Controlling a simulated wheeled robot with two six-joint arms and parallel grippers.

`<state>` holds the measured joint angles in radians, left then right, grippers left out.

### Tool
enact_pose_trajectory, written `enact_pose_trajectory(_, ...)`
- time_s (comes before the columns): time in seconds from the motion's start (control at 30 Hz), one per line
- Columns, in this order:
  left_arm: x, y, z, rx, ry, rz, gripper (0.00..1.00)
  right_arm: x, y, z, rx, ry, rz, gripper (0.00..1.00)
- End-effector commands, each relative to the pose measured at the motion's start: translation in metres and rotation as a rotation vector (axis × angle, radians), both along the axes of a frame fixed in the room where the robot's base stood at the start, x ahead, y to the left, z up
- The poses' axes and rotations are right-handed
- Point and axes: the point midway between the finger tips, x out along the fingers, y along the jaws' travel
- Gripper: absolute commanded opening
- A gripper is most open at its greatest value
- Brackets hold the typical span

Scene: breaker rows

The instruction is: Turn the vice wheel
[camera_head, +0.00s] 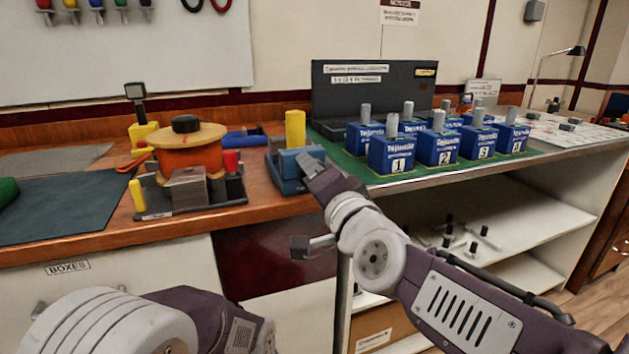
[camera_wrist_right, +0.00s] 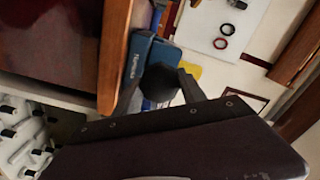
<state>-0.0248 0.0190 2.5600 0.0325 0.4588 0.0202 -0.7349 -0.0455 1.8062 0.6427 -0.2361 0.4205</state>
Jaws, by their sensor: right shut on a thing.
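The blue vice (camera_head: 287,184) stands at the front edge of the wooden bench, left of the breakers, with a yellow cylinder (camera_head: 295,128) just behind it. My right gripper (camera_head: 311,166) reaches to the vice's right side and is shut on its wheel. The gripper hides the wheel in the head view. In the right wrist view the blue vice body (camera_wrist_right: 134,66) shows beside the dark round vice wheel (camera_wrist_right: 160,83), which sits at my fingers (camera_wrist_right: 178,88). The wheel's turn angle cannot be told. My left gripper is out of view; only part of my left arm shows.
A large orange spool (camera_head: 188,158) stands left of the vice among small blocks. Several numbered blue breakers (camera_head: 390,155) stand on a green mat to the right, before a dark panel (camera_head: 375,92). Below is an open shelf (camera_head: 520,210) with small parts.

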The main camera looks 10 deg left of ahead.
Motion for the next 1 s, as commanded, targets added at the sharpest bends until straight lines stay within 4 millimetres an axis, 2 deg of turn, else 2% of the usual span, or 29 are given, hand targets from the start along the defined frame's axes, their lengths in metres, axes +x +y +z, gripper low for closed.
enact_pose_trajectory(0.4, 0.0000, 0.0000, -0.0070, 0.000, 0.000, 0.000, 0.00, 0.0000, 0.0001, -0.0014, 0.140, 0.098, 0.000, 0.07)
enact_pose_trajectory(0.97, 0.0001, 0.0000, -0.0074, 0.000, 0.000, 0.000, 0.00, 0.0001, 0.0003, -0.0013, 0.158, 0.110, 0.001, 0.07)
enact_pose_trajectory(1.0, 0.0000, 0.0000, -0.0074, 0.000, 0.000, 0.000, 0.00, 0.0001, 0.0003, -0.0013, 0.158, 0.110, 0.001, 0.59)
